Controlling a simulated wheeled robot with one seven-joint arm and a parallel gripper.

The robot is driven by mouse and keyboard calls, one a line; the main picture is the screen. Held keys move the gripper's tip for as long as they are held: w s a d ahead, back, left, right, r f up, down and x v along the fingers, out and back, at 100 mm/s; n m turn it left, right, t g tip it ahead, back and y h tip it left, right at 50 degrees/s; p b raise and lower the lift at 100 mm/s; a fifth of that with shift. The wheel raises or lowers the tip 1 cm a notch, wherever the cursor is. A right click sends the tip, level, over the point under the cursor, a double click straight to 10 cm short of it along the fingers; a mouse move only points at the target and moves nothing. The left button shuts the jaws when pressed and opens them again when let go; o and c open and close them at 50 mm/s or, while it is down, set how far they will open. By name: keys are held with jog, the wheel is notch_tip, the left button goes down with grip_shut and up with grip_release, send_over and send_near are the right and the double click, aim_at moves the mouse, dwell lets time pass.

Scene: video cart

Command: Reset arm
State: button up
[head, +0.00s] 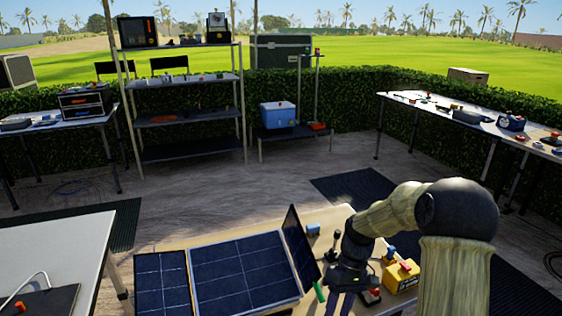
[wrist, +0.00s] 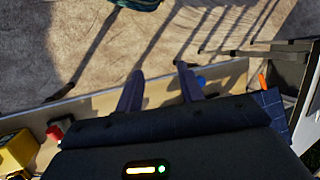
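My arm reaches in from the right of the head view, over the near wooden table (head: 180,243). My gripper (head: 341,302) hangs fingers down near the table's front part, beside a solar panel. In the wrist view my gripper (wrist: 159,72) has its two dark fingers apart, with nothing between them. Behind the fingertips are the table edge and the paved ground. What lies directly under the gripper is partly hidden by the arm in the head view.
A folding solar panel (head: 243,270) covers the table's left part. A white table (head: 50,250), a shelf rack (head: 188,115) and a right table (head: 465,122) stand around.

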jog(key=s+d+r+m+t+h, duration=0.1)
jog(key=s+r+m+t+h, duration=0.1)
jog(key=s+m+t, duration=0.3)
jog(key=s+r+m+t+h, duration=0.1)
jog(key=s+r+t, duration=0.15)
jog(key=s, duration=0.35)
jog(key=w+p+v, duration=0.2)
jog(key=p+v, duration=0.7)
jog(key=w+r+p+v, duration=0.1)
jog(key=w+p+v, duration=0.1)
jog(key=p+v, duration=0.7)
jog(key=shift+d+r+p, duration=0.2)
jog(key=shift+p, duration=0.2)
jog(key=shift+w, duration=0.1)
jog(key=shift+c, duration=0.5)
